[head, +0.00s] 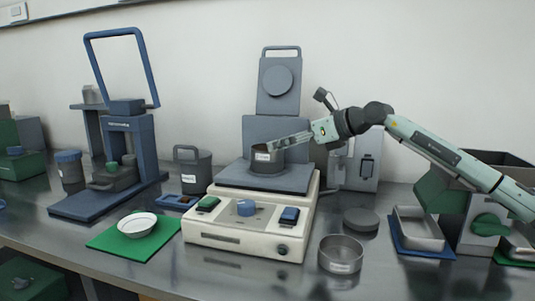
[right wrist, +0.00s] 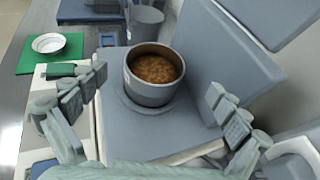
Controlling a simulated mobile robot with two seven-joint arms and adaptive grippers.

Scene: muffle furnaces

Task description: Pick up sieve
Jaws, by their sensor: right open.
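A grey cylindrical vessel, which looks like the sieve (head: 268,161), stands upright on the flat blue-grey platform of the white machine. In the right wrist view the same sieve (right wrist: 152,92) shows brown granular material inside. My right gripper (head: 285,143) comes in from the right at its rim. In the right wrist view the open right gripper (right wrist: 158,82) has one finger on each side of the sieve, with gaps between fingers and wall. A second grey round pan (head: 340,254), possibly also a sieve, sits on the bench front. My left gripper is not in view.
The white machine (head: 240,239) has an upright back plate (head: 278,85) close behind the sieve. A dark disc (head: 361,220) and a metal tray (head: 418,229) lie to the right. A white dish (head: 137,225) on a green mat (head: 108,243) and a grey mug (head: 196,172) are left.

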